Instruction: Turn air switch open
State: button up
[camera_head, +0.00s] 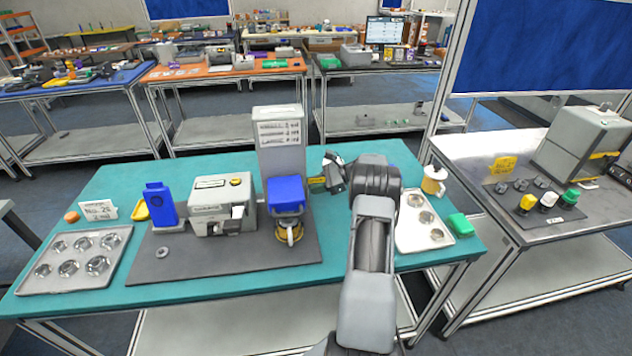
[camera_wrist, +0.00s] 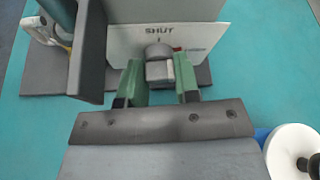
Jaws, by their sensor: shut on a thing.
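The air switch is a grey knob (camera_wrist: 160,72) on a white panel (camera_wrist: 122,45) marked "SHUT" in the wrist view. A small red mark sits just right of the knob's top. My gripper (camera_wrist: 159,84) has its two green fingertips on either side of the knob and is shut on it. In the head view my gripper (camera_head: 333,172) is at the right of the tall grey machine on the teal table (camera_head: 130,285). There my arm covers part of the area, and the knob itself cannot be made out.
A grey machine (camera_head: 280,130) and a blue-topped device (camera_head: 286,192) stand left of my gripper. A white-topped yellow container (camera_head: 434,181), a white tray (camera_head: 411,237) and a green block (camera_head: 460,225) are to the right. A tray of nuts (camera_head: 50,290) lies far left.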

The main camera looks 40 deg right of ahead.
jog(key=shift+m+g+p, duration=0.4)
jog(key=shift+m+g, duration=0.2)
jog(key=shift+m, duration=0.1)
jog(key=shift+y, duration=0.4)
jog(key=o, duration=0.9)
jog(key=shift+d, duration=0.15)
jog(key=b+v, duration=0.2)
jog(key=v, duration=1.1)
jog(key=shift+d+r, duration=0.15)
jog(key=shift+r, duration=0.1)
jog(key=shift+s, duration=0.2)
